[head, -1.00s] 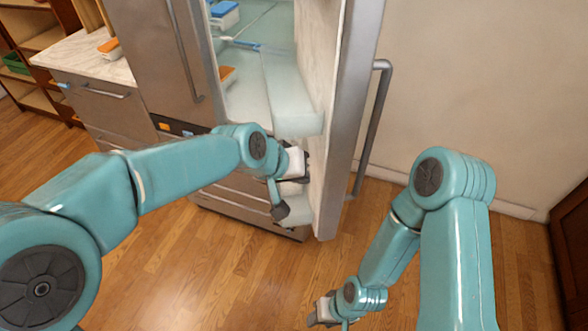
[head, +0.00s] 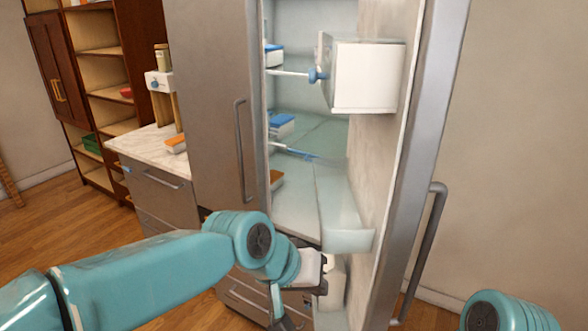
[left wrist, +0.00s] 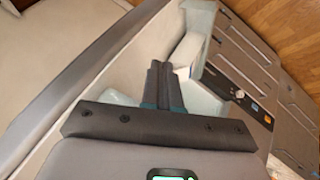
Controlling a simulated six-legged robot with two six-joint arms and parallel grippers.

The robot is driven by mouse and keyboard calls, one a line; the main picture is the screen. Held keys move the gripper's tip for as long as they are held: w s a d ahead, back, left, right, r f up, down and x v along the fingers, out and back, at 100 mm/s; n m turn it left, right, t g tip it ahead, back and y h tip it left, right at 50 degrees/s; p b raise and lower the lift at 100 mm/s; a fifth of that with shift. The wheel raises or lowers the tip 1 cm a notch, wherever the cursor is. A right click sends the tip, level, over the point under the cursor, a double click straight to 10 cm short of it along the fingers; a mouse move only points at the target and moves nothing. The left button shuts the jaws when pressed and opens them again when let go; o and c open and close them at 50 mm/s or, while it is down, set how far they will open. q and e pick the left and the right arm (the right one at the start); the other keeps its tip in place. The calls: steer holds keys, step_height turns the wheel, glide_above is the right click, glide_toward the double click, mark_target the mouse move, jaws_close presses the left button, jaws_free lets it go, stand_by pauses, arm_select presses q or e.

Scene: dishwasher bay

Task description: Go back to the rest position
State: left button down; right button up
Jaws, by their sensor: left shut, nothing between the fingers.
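My left gripper (head: 322,272) is at the lower inner side of the open fridge door (head: 425,130), just below a clear door shelf (head: 345,238). In the left wrist view its two dark fingers (left wrist: 160,72) are together with nothing between them. A white object (head: 336,285) shows right behind the gripper in the head view; I cannot tell whether they touch. Of my right arm only a teal link shows at the lower right; its gripper is out of view.
The fridge door's long handle (head: 430,250) sticks out to the right. A white door bin (head: 368,76) sits higher up. Blue-lidded boxes (head: 281,125) stand inside the fridge. A marble counter (head: 150,147) is at the left. Bare wall lies at the right.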

arm_select(q)
steer(key=a+f+n+g+y, duration=0.1)
steer(key=a+f, duration=0.4)
steer(key=f, duration=0.7)
steer(key=a+f+n+g+y, duration=0.1)
steer(key=a+f, duration=0.3)
steer(key=f, duration=0.8)
steer(key=s+a+f+n, duration=0.1)
steer(key=s+a+f, duration=0.1)
steer(key=s+f, duration=0.3)
steer(key=s+a+f+n+g, duration=0.1)
steer(key=s+a+f, duration=0.2)
steer(key=s+f, duration=0.2)
steer(key=s+a+f+n, duration=0.1)
steer(key=s+a+f, duration=0.2)
steer(key=s+f, duration=0.3)
steer(key=s, duration=0.2)
steer(key=shift+s+a, duration=0.2)
steer(key=shift+s, duration=0.1)
steer(key=shift+d, duration=0.1)
